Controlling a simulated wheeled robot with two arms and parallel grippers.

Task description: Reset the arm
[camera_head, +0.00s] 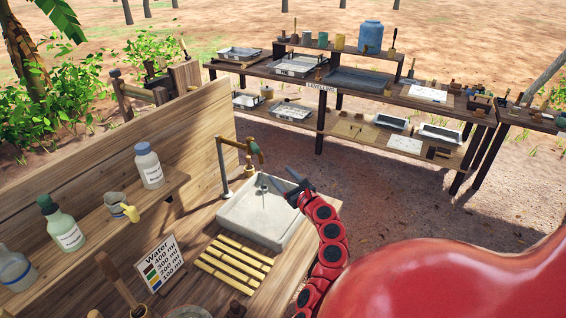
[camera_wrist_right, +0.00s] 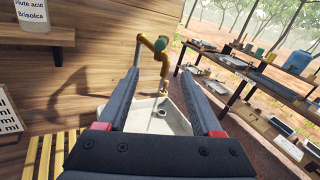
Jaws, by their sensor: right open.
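My right gripper (camera_head: 297,184) is open and empty above the right side of a grey stone sink (camera_head: 240,226). Its red segmented arm comes up from the bottom of the head view. In the right wrist view my right gripper's two fingers (camera_wrist_right: 165,90) stand apart, with the sink (camera_wrist_right: 176,122) and the tap (camera_wrist_right: 160,62) beyond them. In the head view the tap (camera_head: 238,146) rises at the sink's back left, apart from the gripper. My left gripper is not in view.
Bottles (camera_head: 149,165) stand on the wall shelf (camera_head: 97,232). Shelving with trays (camera_head: 366,80) stands at the back. Open ground lies between it and the sink.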

